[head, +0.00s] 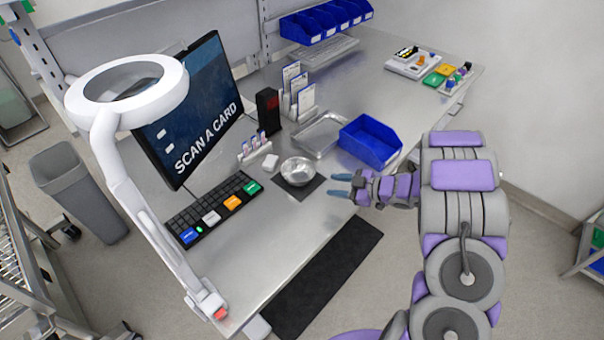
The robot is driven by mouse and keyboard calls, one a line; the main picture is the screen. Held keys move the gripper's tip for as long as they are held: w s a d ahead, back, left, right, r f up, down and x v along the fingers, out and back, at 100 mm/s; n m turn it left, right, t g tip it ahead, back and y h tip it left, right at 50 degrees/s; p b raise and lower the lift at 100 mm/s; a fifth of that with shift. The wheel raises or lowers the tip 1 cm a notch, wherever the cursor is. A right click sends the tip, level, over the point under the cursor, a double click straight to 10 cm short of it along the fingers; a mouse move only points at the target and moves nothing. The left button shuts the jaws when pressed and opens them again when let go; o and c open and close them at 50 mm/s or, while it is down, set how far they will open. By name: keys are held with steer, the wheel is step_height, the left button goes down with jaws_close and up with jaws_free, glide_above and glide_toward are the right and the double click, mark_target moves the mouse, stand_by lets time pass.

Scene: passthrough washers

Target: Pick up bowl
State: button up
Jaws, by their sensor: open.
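A shiny metal bowl (298,171) sits upright on a dark square mat (312,188) near the front edge of the steel table. My gripper (340,186) is open, with its blue fingertips just right of the bowl and pointing left toward it. A small gap shows between the fingertips and the bowl, and nothing is between the fingers.
A blue bin (370,141) and a metal tray (319,136) stand behind the bowl. A keyboard (212,207), a monitor (188,110) and a white lamp (127,95) are at left. A card rack (298,92) and a black scanner (268,110) stand farther back.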

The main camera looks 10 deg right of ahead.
steer(key=b, duration=0.1)
glide_toward(297, 182)
steer(key=x, duration=0.4)
steer(key=shift+w+a, duration=0.25)
steer(key=x, duration=0.2)
steer(key=b+x, duration=0.1)
steer(key=x, duration=0.1)
steer(key=shift+w+f, duration=0.25)
steer(key=shift+f, duration=0.05)
steer(key=shift+w+a, duration=0.15)
steer(key=shift+a, duration=0.2)
steer(key=shift+d, duration=0.1)
jaws_close()
